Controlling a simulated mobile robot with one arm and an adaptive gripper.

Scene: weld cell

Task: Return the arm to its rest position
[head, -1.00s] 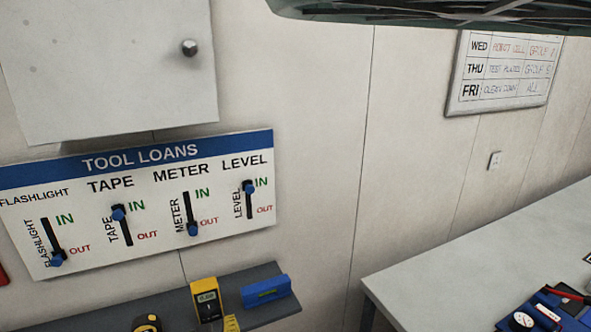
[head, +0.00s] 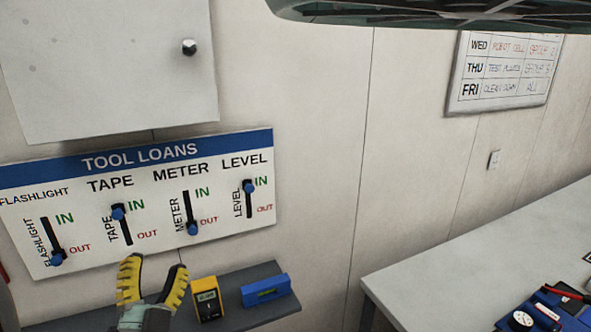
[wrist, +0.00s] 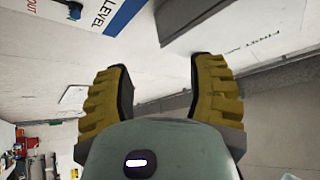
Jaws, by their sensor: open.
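My gripper (head: 153,280) shows at the lower left of the head view, with yellow ridged fingers spread apart and nothing between them. It is in front of the shelf, below the tool loans board (head: 135,200). In the wrist view my gripper (wrist: 160,92) is also open and empty. On the board, the flashlight and meter sliders are at OUT, and the tape and level sliders are at IN. The wrist view shows a corner of the board (wrist: 120,18) at the top.
A grey shelf (head: 262,314) holds a yellow meter (head: 207,298) and a blue level (head: 265,290), close right of my gripper. A white cabinet (head: 110,70) hangs above the board. A table (head: 470,255) stands at right.

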